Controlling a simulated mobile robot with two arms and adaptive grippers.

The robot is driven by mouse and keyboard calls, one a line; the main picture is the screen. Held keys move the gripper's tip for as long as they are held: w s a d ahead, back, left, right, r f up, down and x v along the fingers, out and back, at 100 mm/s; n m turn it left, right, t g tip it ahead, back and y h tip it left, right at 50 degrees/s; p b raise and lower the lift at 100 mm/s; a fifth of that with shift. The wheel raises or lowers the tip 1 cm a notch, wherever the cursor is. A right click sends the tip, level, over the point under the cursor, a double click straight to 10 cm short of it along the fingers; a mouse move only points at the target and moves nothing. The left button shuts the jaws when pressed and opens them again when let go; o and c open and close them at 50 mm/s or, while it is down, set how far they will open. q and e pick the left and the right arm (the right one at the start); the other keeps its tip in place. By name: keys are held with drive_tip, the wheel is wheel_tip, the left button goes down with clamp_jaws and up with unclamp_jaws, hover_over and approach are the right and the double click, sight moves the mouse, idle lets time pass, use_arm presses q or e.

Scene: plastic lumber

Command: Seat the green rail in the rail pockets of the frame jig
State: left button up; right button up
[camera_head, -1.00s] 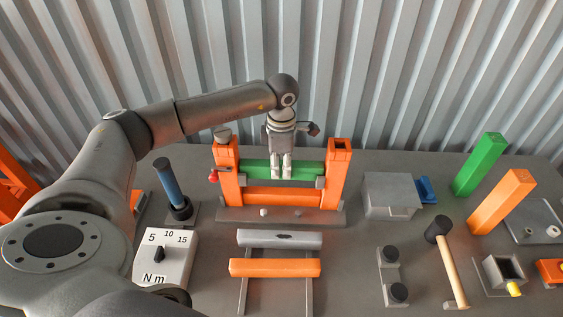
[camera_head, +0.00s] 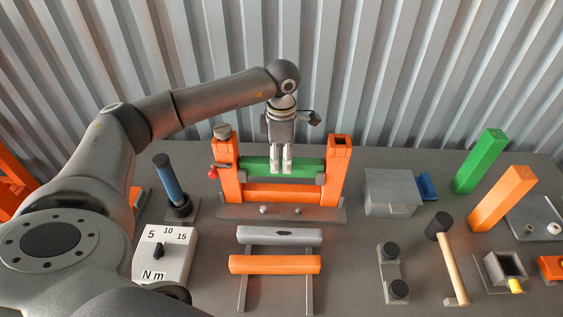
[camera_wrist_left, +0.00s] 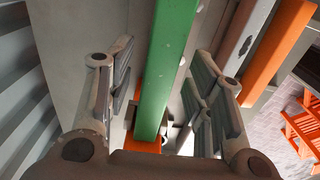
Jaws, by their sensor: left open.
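The green rail (camera_head: 250,165) lies level between the two orange posts of the frame jig (camera_head: 230,185), above a lower orange rail (camera_head: 282,191). Grey pocket blocks (camera_head: 321,179) show near its ends; how deep it sits in them cannot be told. My left gripper (camera_head: 281,171) points down at the middle of the rail and is open. In the left wrist view the green rail (camera_wrist_left: 167,75) runs between the two spread fingers (camera_wrist_left: 158,100), with gaps on both sides. My right gripper is not in view.
In front of the jig, a grey bar (camera_head: 255,237) and an orange bar (camera_head: 275,265) lie on two supports. A torque dial box (camera_head: 165,257) stands left.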

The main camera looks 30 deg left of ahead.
sight(282, 160)
use_arm(q)
wheel_tip(282, 160, up, 10)
drive_tip(key=b, duration=0.3)
idle(0.5)
